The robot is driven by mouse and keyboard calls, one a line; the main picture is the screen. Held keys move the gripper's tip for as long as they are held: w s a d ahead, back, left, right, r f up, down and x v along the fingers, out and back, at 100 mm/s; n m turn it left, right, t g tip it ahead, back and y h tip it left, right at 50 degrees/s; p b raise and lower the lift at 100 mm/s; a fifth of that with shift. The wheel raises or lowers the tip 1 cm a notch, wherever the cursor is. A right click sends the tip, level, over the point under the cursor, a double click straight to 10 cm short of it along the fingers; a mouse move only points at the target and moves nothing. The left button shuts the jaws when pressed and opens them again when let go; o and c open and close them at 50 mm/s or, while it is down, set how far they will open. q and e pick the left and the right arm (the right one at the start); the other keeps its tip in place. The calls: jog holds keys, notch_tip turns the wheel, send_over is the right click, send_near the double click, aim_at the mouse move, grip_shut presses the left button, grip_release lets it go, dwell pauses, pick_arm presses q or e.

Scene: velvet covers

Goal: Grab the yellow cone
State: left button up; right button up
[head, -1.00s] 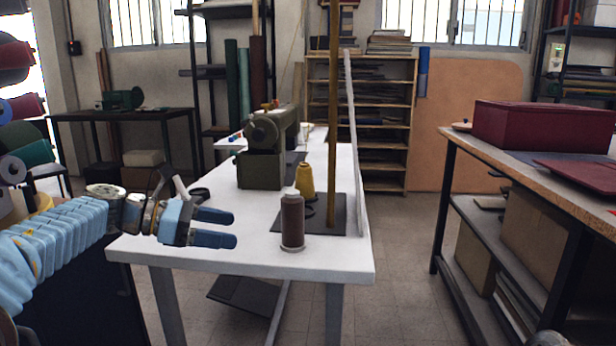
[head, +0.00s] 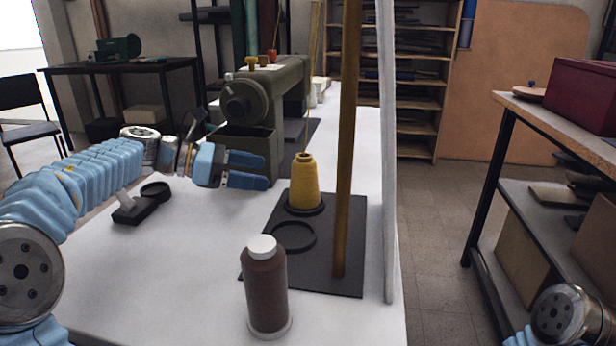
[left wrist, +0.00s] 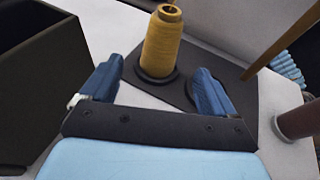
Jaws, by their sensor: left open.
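The yellow cone (head: 305,184) of thread stands upright on a dark base plate (head: 340,240) on the white table. My left gripper (head: 266,172) is open and empty, a little left of the cone and pointing toward it. In the left wrist view the cone (left wrist: 161,42) stands ahead, beyond and between the two blue fingertips (left wrist: 165,78), not touching them. My right gripper is out of view; only part of my right arm shows at the lower right of the head view.
A brown thread cone (head: 266,285) with a white top stands in front of the plate. A wooden post (head: 346,140) rises right of the yellow cone. A green sewing machine (head: 262,110) stands behind my left gripper. The white table (head: 150,275) is clear at front left.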

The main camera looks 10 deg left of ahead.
aim_at(313, 178)
pick_arm(q)
jog(key=x, duration=0.7)
jog(key=shift+s+d, duration=0.1)
jog(key=x, duration=0.2)
jog(key=r+p+x, duration=0.1)
jog(key=x, duration=0.1)
jog(key=shift+d+f, duration=0.1)
jog(key=shift+d, duration=0.25)
jog(key=shift+w+d+f, duration=0.15)
jog(key=shift+w+d, duration=0.1)
jog(key=shift+d, duration=0.1)
jog(key=shift+c, duration=0.2)
